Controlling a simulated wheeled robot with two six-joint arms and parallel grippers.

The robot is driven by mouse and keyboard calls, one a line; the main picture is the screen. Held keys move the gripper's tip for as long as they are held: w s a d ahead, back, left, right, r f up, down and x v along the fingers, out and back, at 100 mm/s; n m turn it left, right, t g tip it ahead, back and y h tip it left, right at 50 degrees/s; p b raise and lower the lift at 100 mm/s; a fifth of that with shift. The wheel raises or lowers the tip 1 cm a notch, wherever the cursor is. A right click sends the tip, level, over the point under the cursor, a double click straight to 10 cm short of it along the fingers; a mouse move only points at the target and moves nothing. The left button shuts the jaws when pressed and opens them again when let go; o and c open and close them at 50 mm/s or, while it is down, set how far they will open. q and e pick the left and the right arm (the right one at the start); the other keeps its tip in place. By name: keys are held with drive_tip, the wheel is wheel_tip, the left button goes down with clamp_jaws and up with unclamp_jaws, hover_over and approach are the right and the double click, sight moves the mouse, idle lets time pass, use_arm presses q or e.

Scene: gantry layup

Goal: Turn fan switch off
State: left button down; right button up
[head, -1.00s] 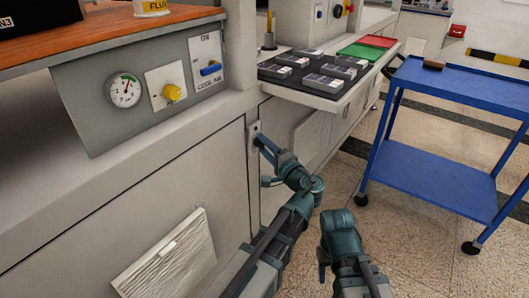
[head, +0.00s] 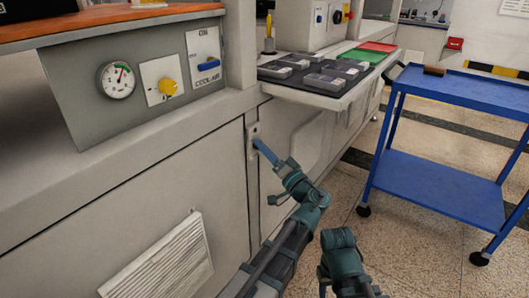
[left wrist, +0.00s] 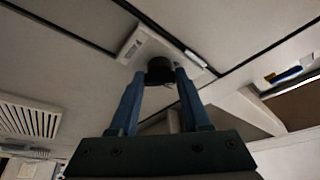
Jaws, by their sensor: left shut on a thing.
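A pale switch plate (head: 252,131) with a black knob is set on the front of the bench in the head view. In the left wrist view the plate (left wrist: 140,45) and its black knob (left wrist: 160,70) show close up; its markings are too small to read. I take this knob as the fan switch. My left gripper (left wrist: 158,80) has its two blue fingers on either side of the knob, shut on it. In the head view the left gripper (head: 259,145) reaches up to the plate from the lower right. My right arm shows at the bottom centre, but its fingers do not show.
A panel above holds a gauge (head: 117,80), a yellow knob (head: 168,86) and a blue cool-air switch (head: 208,65). A slatted vent (head: 160,263) is low on the bench front. A tray (head: 310,92) with grey modules juts out rightward. A blue cart (head: 455,95) stands at right.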

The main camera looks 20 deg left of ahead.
use_arm(q)
drive_tip(key=shift+n, duration=0.3)
use_arm(e)
drive_tip(key=shift+f, duration=0.15)
use_arm(q)
drive_tip(key=shift+c, duration=1.8)
unclamp_jaws()
drive_tip(key=shift+f, duration=0.1)
